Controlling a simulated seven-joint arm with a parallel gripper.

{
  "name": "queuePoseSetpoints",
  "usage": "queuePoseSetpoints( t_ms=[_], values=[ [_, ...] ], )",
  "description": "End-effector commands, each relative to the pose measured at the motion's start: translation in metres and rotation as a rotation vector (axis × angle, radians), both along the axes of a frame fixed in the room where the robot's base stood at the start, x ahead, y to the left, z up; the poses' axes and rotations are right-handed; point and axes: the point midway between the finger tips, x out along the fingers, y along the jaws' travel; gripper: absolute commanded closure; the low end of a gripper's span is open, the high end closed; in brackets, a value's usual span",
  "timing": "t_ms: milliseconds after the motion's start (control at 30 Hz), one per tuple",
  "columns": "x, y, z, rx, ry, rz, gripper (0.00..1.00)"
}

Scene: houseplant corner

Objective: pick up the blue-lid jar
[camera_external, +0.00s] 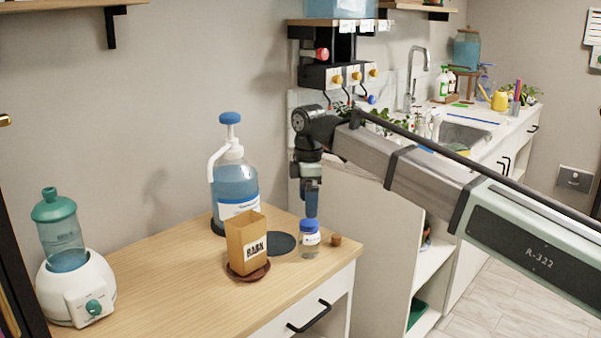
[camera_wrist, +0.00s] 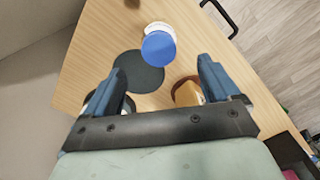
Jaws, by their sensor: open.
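The blue-lid jar (camera_external: 309,240) is a small clear jar with a white label, standing upright near the right end of the wooden counter. In the wrist view its blue lid (camera_wrist: 158,48) shows from above, ahead of the fingertips and between their lines. My gripper (camera_external: 311,212) points down just above the jar in the external view. In the wrist view my gripper (camera_wrist: 160,75) has its two blue fingers wide apart with nothing between them. The fingers appear edge-on in the external view, and whether they touch the lid is hard to tell there.
Left of the jar are a dark round mat (camera_external: 281,243), a tan box (camera_external: 246,243) on a brown saucer (camera_external: 249,275) and a big blue pump bottle (camera_external: 235,187). A small cork (camera_external: 336,240) stands close on its right. The counter's front (camera_external: 200,300) is clear.

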Motion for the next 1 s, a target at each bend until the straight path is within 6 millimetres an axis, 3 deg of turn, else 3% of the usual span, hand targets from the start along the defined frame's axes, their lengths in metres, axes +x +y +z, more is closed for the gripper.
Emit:
queuePoseSetpoints(
  t_ms=[300, 667, 1000],
  values=[
    [0.000, -0.001, -0.048, -0.001, 0.001, -0.002, 0.11],
    [0.001, -0.001, -0.064, 0.000, 0.000, -0.003, 0.11],
    [0.001, -0.003, -0.102, 0.000, 0.001, -0.003, 0.11]
  ],
)
